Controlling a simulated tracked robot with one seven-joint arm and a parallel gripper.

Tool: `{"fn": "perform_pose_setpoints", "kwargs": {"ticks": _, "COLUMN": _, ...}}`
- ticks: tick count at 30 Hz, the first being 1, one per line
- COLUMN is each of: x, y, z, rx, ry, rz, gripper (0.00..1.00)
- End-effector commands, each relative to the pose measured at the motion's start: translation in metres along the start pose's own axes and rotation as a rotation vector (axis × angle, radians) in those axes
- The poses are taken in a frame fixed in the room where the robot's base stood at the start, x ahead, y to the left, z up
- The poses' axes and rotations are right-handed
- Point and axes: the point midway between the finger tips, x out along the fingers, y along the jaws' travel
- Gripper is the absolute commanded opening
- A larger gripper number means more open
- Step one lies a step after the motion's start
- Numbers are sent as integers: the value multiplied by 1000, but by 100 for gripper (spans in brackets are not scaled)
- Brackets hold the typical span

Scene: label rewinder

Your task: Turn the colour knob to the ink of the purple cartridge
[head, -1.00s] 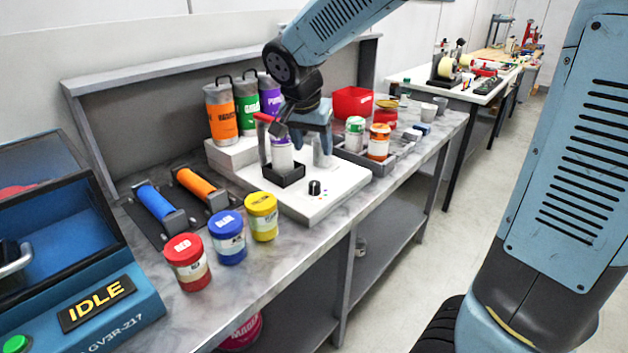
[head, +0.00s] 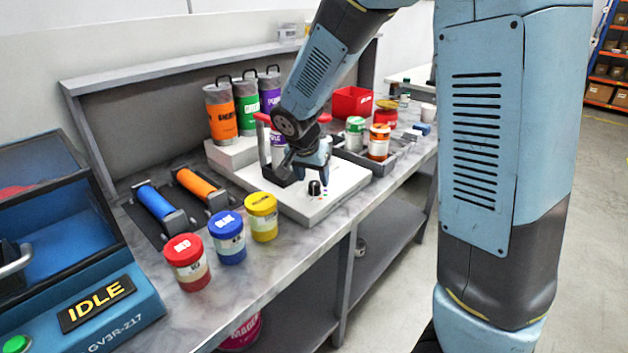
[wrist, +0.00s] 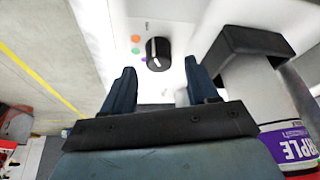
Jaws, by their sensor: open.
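The black colour knob (head: 314,188) stands on the front of the white station (head: 345,178). In the wrist view the knob (wrist: 157,54) has a white line on its face; exactly where it points is hard to tell. Small orange and green dots, and a purplish one, lie beside it. The purple-labelled cartridge (wrist: 290,145) stands in a black holder (wrist: 250,45) to the right; in the head view my arm partly hides it. My gripper (wrist: 160,75) is open and empty, its fingers short of the knob, one towards each side.
Orange, green and purple handled canisters (head: 270,92) stand behind the station. A red lever handle (head: 263,117) rises close beside my gripper. Red, blue and yellow jars (head: 261,217) stand front left.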

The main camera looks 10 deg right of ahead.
Motion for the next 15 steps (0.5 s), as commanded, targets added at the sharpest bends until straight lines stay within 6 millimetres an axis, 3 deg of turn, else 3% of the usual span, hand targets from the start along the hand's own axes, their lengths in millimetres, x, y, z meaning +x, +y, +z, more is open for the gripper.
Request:
{"fn": "perform_pose_setpoints", "kwargs": {"ticks": 6, "x": 18, "y": 0, "z": 0, "rx": 0, "ry": -1, "rz": 1, "gripper": 59}}
{"fn": "perform_pose_setpoints", "kwargs": {"ticks": 15, "x": 22, "y": 0, "z": 0, "rx": 0, "ry": 0, "rz": 0, "gripper": 59}}
